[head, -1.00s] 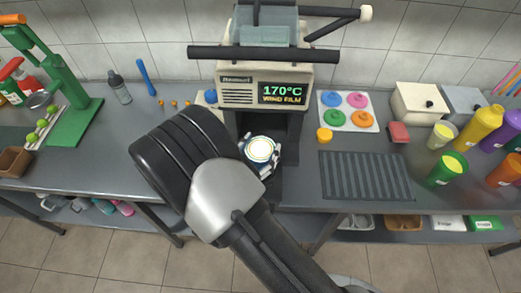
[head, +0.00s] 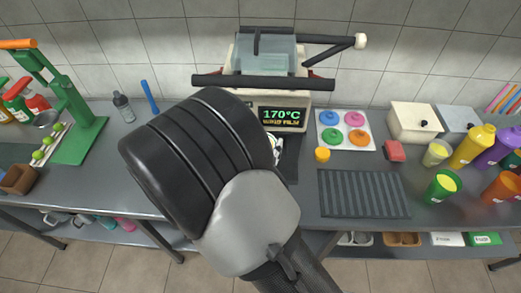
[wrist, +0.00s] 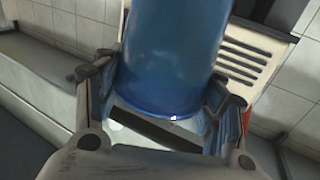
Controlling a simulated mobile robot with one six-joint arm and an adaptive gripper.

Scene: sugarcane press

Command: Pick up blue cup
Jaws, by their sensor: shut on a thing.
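The blue cup (wrist: 172,45) fills the upper middle of the wrist view, its lower rim towards the camera. My gripper (wrist: 160,80) is shut on it, with one finger on each side of the cup wall. The far end of the cup is outside the wrist view. In the head view my thick dark arm covers most of the gripper and cup. Only a small part of the gripper (head: 274,148) shows past the arm, in front of the sealing machine (head: 280,84).
The sealing machine with its 170°C display stands close behind the gripper. A tray of coloured lids (head: 345,129), a yellow piece (head: 322,155) and a dark ribbed mat (head: 362,194) lie to the right. A green press (head: 80,128) and a bottle (head: 123,107) stand left.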

